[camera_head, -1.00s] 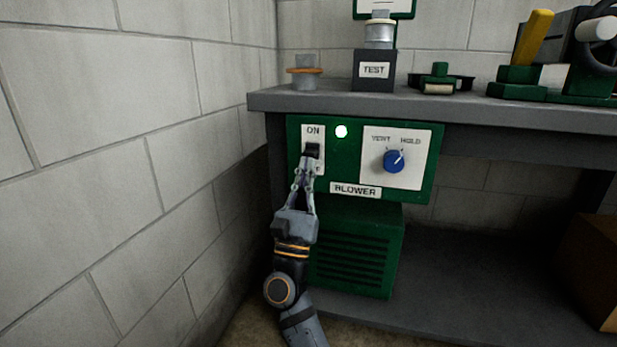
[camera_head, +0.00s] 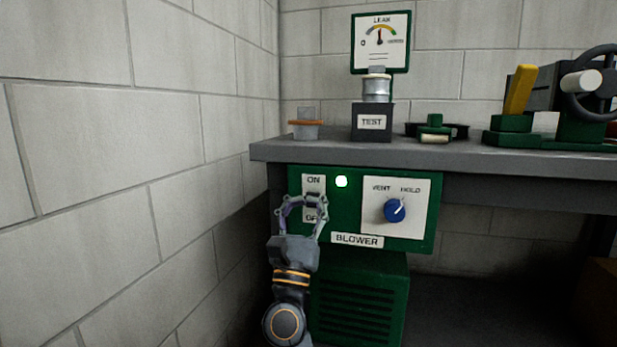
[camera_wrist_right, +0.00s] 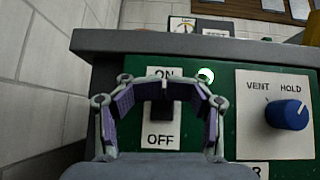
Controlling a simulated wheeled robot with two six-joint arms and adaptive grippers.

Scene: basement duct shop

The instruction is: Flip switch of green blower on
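The green blower box (camera_head: 400,240) hangs under the bench edge, with a BLOWER label and a white switch plate marked ON above OFF (camera_head: 314,182). In the right wrist view the black switch lever (camera_wrist_right: 162,114) stands between the two words, its top close under ON. The indicator lamp (camera_head: 341,182) beside the plate glows bright green-white, also in the wrist view (camera_wrist_right: 206,75). My right gripper (camera_head: 303,201) is open and empty in front of the plate, fingers spread either side of the lever and partly covering it. My left gripper is not in view.
A blue knob (camera_head: 395,210) marked VENT and HOLD sits right of the switch. The grey bench (camera_head: 450,156) above holds a TEST stand (camera_head: 371,123), a LEAK gauge (camera_head: 381,42) and green tools. A block wall (camera_head: 120,180) stands close on the left.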

